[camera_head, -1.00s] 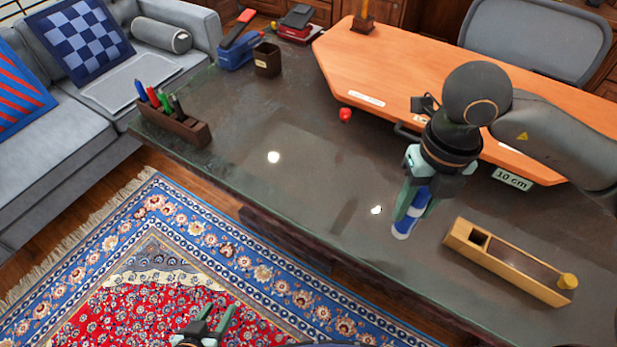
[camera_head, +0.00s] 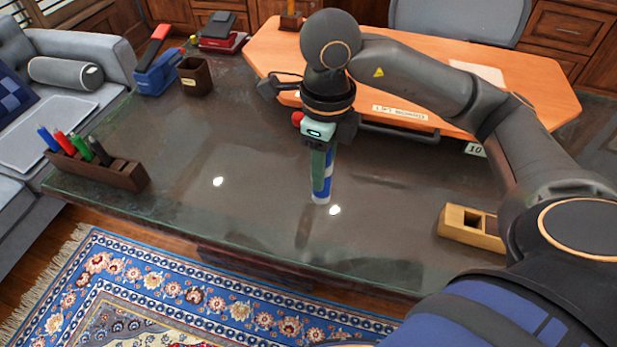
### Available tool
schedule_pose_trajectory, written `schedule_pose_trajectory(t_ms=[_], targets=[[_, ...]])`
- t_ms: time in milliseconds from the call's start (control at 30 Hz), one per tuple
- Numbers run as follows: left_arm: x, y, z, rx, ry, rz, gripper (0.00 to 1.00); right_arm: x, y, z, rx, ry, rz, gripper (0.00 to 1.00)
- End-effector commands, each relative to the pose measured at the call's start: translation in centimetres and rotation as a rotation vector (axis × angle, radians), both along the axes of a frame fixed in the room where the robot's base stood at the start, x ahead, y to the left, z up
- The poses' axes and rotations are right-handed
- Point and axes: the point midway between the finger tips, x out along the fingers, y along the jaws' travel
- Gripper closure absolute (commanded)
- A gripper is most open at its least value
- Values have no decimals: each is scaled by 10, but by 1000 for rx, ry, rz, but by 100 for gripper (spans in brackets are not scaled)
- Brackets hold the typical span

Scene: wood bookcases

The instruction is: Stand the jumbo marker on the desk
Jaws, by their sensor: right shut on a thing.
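The jumbo marker (camera_head: 328,172) is blue with white bands and a white lower end. It is over the dark desk (camera_head: 250,220), near the middle of the camera_head view. My right gripper (camera_head: 321,178) points down and is shut on it, with a green finger covering part of its near side. The marker looks upright, its white end at or just above the desk; I cannot tell whether it touches. Its upper part is hidden by the gripper. My left gripper is out of view.
A wooden block with a square hole (camera_head: 472,227) lies to the right. An orange raised board (camera_head: 400,70) stands behind the gripper. A marker holder (camera_head: 100,172) is at the left, a brown cup (camera_head: 195,76) at the back left.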

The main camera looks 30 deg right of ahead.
Motion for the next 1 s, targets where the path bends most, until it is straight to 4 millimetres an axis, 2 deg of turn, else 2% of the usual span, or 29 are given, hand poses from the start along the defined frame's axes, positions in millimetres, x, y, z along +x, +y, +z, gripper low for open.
schedule_pose_trajectory(t_ms=[100,333,567,800,1000], targets=[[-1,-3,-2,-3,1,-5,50,26,-9,-18,1,6,-4,100],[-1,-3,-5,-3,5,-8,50,53,-18,-53,0,1,-1,100],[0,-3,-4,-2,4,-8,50,63,-21,-65,1,0,-1,100],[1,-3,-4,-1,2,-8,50,66,-22,-97,0,1,0,100],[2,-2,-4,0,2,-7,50,67,-22,-99,1,-1,1,100]])
